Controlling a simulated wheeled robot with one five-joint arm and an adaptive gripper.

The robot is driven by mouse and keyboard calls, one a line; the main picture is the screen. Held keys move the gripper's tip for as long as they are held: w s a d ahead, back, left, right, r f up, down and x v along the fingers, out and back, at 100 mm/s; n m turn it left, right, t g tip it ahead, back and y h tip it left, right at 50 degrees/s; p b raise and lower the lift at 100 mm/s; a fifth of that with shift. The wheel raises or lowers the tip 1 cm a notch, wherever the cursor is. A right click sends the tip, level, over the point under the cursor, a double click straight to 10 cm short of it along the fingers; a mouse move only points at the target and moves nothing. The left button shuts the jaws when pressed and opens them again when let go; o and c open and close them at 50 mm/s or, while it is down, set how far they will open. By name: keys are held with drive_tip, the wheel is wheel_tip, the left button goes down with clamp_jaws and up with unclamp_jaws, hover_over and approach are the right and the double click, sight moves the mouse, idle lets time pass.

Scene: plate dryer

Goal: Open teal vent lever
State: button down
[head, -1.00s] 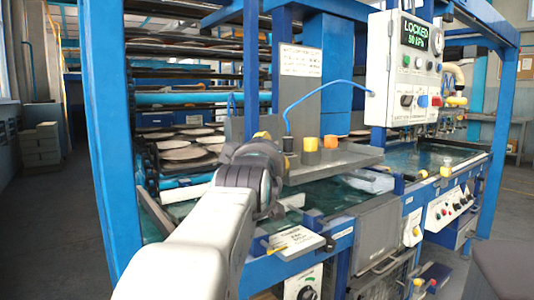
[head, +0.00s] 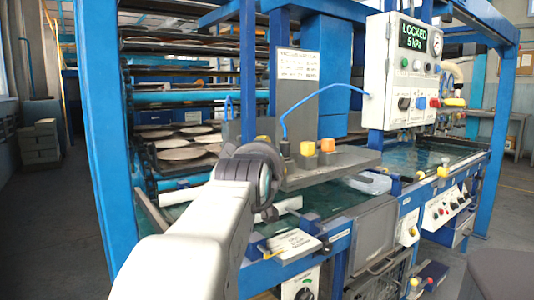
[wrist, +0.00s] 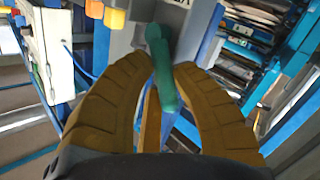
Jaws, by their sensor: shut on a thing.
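The teal vent lever (wrist: 163,78) stands in the middle of the wrist view as a short rounded bar. The lever's upper end shows beyond the fingertips, against a grey block (wrist: 123,38). In the head view my arm's dark wrist hides the lever and most of my gripper. The control box (head: 405,75) at the upper right has a display (head: 413,37) that reads "LOCKED" and "5 kPa".
Orange and yellow knobs (head: 308,148) stand on the grey ledge (head: 335,170) right of my wrist. A blue hose (head: 320,93) arches above them. Racks of plates (head: 180,155) lie behind to the left. Blue posts (head: 110,150) frame the machine.

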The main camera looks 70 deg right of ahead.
drive_tip(key=c, duration=1)
unclamp_jaws()
drive_tip(key=shift+w, duration=0.1)
drive_tip(key=shift+a, duration=0.15)
drive_tip(key=v, duration=1.2)
drive_tip(key=shift+c, duration=0.2)
